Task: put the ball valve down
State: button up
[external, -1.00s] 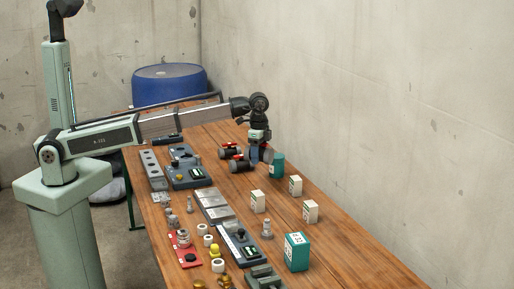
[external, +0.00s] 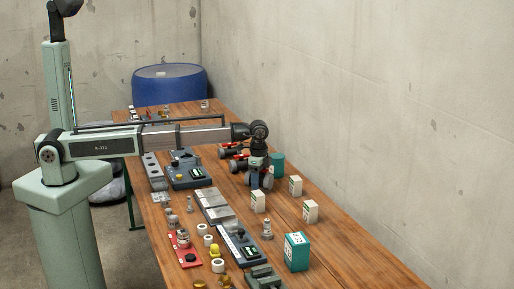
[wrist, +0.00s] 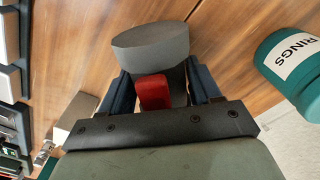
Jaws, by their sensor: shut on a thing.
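The ball valve (wrist: 153,48) shows in the wrist view as a dark grey body with a red handle (wrist: 153,92). It sits between the two dark blue fingers of my gripper (wrist: 160,95), which is shut on it. In the external view my gripper (external: 257,181) is low over the wooden table, right of the row of fixtures. The dark rounded ends of the held valve (external: 267,182) show beside the fingers. I cannot tell whether the valve touches the table.
Other valves with red handles (external: 238,164) lie just behind and left of my gripper. A teal container marked RINGS (wrist: 290,62) stands close on the right. Grey fixtures (external: 188,176) line the left.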

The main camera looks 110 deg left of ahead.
jog(key=shift+f, duration=0.65)
jog(key=shift+f, duration=0.15)
jog(key=o, duration=1.2)
jog(key=shift+c, duration=0.2)
notch_tip(320, 180, up, 12)
jog(key=shift+r, duration=0.2)
